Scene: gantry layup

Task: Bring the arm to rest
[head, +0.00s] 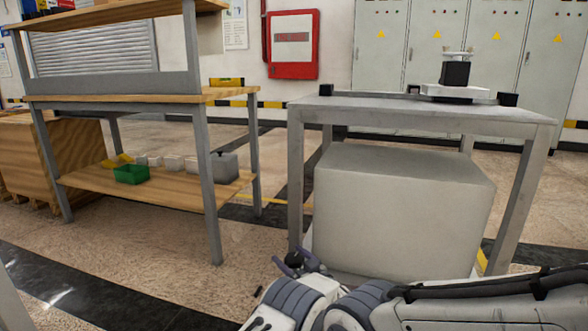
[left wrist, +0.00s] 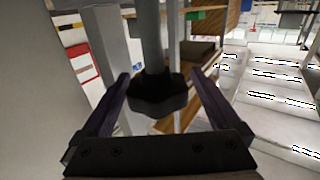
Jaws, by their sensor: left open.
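In the head view my left gripper (head: 293,263) is low in the picture, in front of the grey table's near left leg. My pale arm stretches from it along the bottom to the right edge. In the left wrist view the two fingers of the gripper (left wrist: 160,76) stand wide apart. A dark lobed knob on a grey post (left wrist: 160,98) shows between the fingers; I cannot tell how far it is from them. No object is seen clamped. My right gripper is not in view.
A grey table (head: 430,112) stands on the right with a black-and-white device (head: 455,76) on top and a large grey block (head: 400,215) beneath. A wooden-shelved workbench (head: 140,97) on the left holds a green bin (head: 131,174). Open floor lies between them.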

